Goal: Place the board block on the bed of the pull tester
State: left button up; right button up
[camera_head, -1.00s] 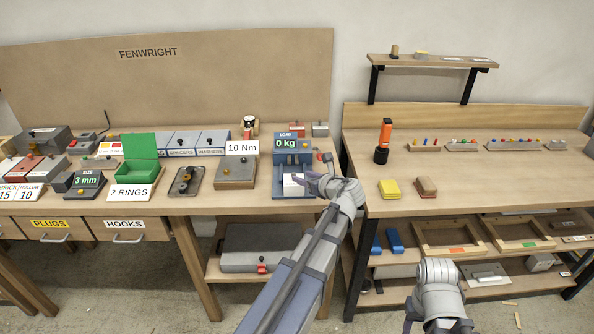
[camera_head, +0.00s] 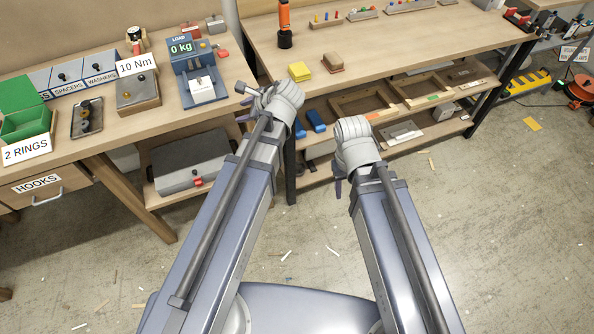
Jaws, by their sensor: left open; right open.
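The pull tester (camera_head: 187,65) is a blue device with a display reading 0 kg, on the left bench. A pale white block (camera_head: 202,91), which looks like the board block, lies on the tester's bed (camera_head: 189,103). My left gripper (camera_head: 241,102) is open and empty, to the right of the tester and apart from the block, by the bench's right end. My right gripper (camera_head: 345,174) is open, low in front of the right bench, away from the block; its fingers are partly hidden by its own wrist.
On the right bench stand a yellow block (camera_head: 299,71), a brown block (camera_head: 333,62) and an orange-black tool (camera_head: 285,25). A 10 Nm device (camera_head: 138,92) sits left of the tester. A gap separates the benches. The floor in front holds only scraps.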

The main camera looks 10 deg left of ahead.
pick_arm(q)
jog(key=s+d+f+n+g+h, duration=0.2)
jog(key=s+d+f+n+h, duration=0.1)
jog(key=s+d+n, duration=0.3)
jog(key=s+d+f+n+g+h, duration=0.2)
jog(key=s+d+f+n+h, duration=0.2)
jog(key=s+d+n, duration=0.3)
jog(key=s+d, duration=0.4)
jog(key=d, duration=0.2)
jog(key=shift+d+f+g, duration=0.15)
jog(key=shift+d+g, duration=0.1)
jog(key=shift+g, duration=0.15)
